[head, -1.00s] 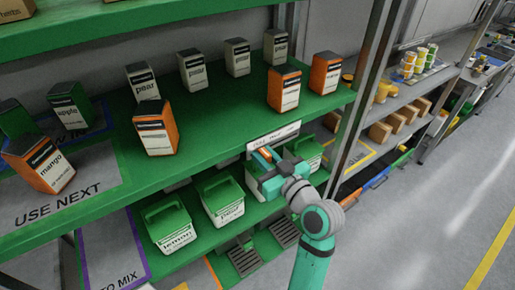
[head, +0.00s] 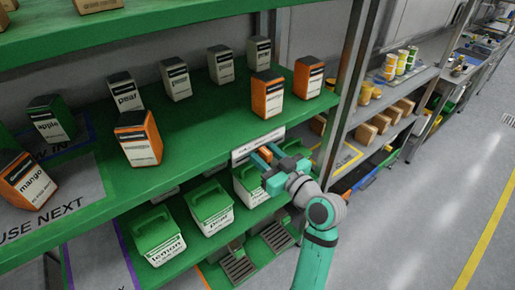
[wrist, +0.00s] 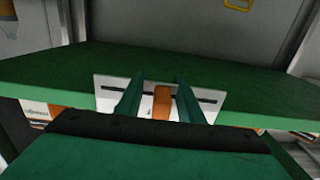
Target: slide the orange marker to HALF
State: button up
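The orange marker (wrist: 161,103) sits on a white plate (wrist: 207,101) with a dark horizontal slot, fixed to the front edge of the green shelf. In the wrist view it is near the middle of the slot. My gripper (wrist: 158,88) has one finger on each side of the marker. A gap shows on its left, a narrower one on its right. In the head view my gripper (head: 271,160) is at the plate (head: 243,151), with the marker (head: 265,154) showing between its fingers. The plate's lettering is too small to read.
The green shelf (head: 200,139) above carries grey, orange and green cartons, including an orange one (head: 267,94). Lidded tubs (head: 211,207) stand on the shelf below, close under my gripper.

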aim_at(270, 160)
jog(key=v, duration=1.1)
dwell(0.4)
notch_tip(270, 160, down, 14)
jog(key=s+a+m+t+h, duration=0.1)
jog(key=s+m+t+h, duration=0.1)
jog(key=m+h, duration=0.45)
jog(key=s+f+m+h, duration=0.4)
jog(key=s+f+m, duration=0.1)
jog(key=s+f, duration=0.55)
jog(key=s+a+n, duration=0.1)
jog(key=s, duration=1)
jog(key=s+a+n+h, duration=0.1)
jog(key=s+n, duration=0.1)
jog(key=s, duration=0.9)
jog(key=shift+s+a+r, duration=0.3)
jog(key=shift+s+a, duration=0.05)
